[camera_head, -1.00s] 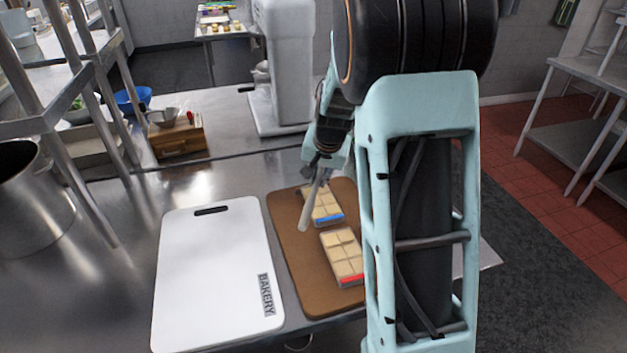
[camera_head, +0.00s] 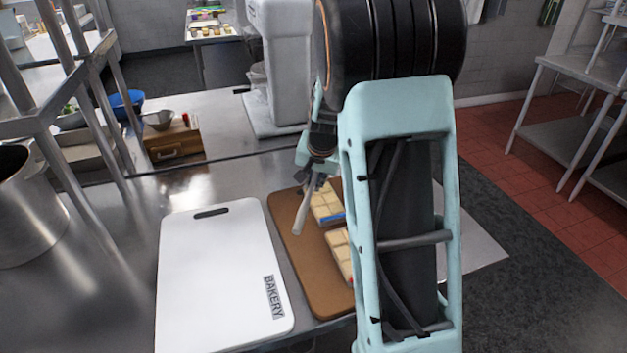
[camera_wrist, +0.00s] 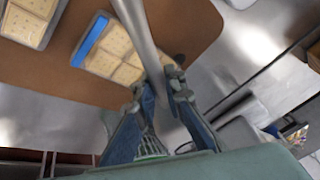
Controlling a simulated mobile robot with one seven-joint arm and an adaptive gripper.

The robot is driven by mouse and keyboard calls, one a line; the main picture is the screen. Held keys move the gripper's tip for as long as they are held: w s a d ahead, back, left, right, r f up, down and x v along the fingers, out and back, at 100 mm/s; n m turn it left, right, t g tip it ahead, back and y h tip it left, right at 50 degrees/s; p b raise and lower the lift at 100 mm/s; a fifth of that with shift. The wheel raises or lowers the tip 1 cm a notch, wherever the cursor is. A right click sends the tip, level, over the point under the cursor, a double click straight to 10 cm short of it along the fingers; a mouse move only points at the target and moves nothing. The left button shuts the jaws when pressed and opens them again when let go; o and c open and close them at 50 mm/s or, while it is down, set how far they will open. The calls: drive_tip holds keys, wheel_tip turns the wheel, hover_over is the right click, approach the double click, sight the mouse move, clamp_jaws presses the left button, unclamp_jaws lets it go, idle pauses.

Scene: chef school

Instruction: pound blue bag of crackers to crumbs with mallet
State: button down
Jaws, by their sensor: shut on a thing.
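The blue-striped bag of crackers (camera_head: 326,204) lies flat on a brown cutting board (camera_head: 301,277); its crackers look whole. In the wrist view the bag (camera_wrist: 112,48) is at the upper left of my gripper (camera_wrist: 164,86). My gripper is shut on the mallet (camera_wrist: 138,32), a pale grey rod-like tool. In the head view the mallet (camera_head: 302,210) slants down left beside the blue bag, and whether it touches is unclear. My gripper (camera_head: 313,181) is partly hidden by my arm there. The mallet's far end is cut off in the wrist view.
A red-striped cracker bag (camera_head: 339,250) lies nearer on the brown board, partly behind my arm; it also shows in the wrist view (camera_wrist: 33,18). A mixer (camera_head: 277,70), wooden box (camera_head: 175,143) and large pot (camera_head: 28,210) stand farther off.

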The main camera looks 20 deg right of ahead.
sight(314, 202)
idle(0.3)
wheel_tip(314, 202, down, 4)
drive_tip(key=b, duration=0.3)
drive_tip(key=shift+r, duration=0.25)
wheel_tip(314, 202, up, 7)
drive_tip(key=p, duration=0.4)
drive_tip(key=shift+f, duration=0.3)
drive_tip(key=shift+s+f+b, duration=0.2)
drive_tip(key=shift+s+b, duration=0.1)
drive_tip(key=shift+b, duration=0.4)
drive_tip(key=s+b, duration=0.3)
drive_tip(key=b, duration=0.1)
drive_tip(key=shift+s+f, duration=0.1)
drive_tip(key=shift+s, duration=0.3)
drive_tip(key=shift+f+b, duration=0.75)
drive_tip(key=shift+f, duration=0.3)
